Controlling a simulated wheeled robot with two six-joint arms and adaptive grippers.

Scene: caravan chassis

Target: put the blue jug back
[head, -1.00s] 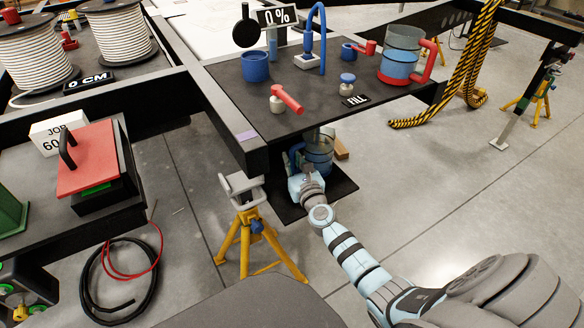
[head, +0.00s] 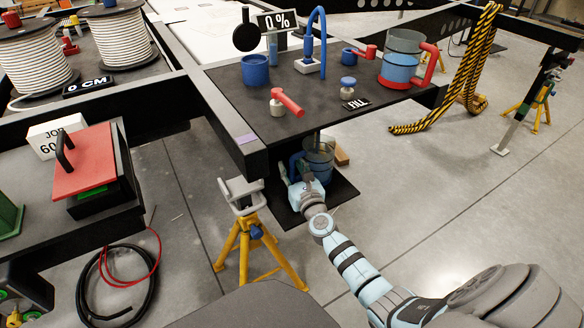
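The blue jug (head: 320,168) is clear with a blue handle. It is upright, low beneath the table's front edge, over a black mat (head: 341,193) on the floor. My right gripper (head: 299,174) is at the jug's handle side, with its fingers spread apart around the handle (head: 295,161). Its wrist hides the jug's lower left and where it meets the mat. My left gripper is not in view.
Above, the black table (head: 262,110) carries a red-handled jug (head: 401,68) with blue liquid, a blue cup (head: 255,70) and a red-levered valve (head: 287,102). A yellow stand (head: 246,240) is left of my arm.

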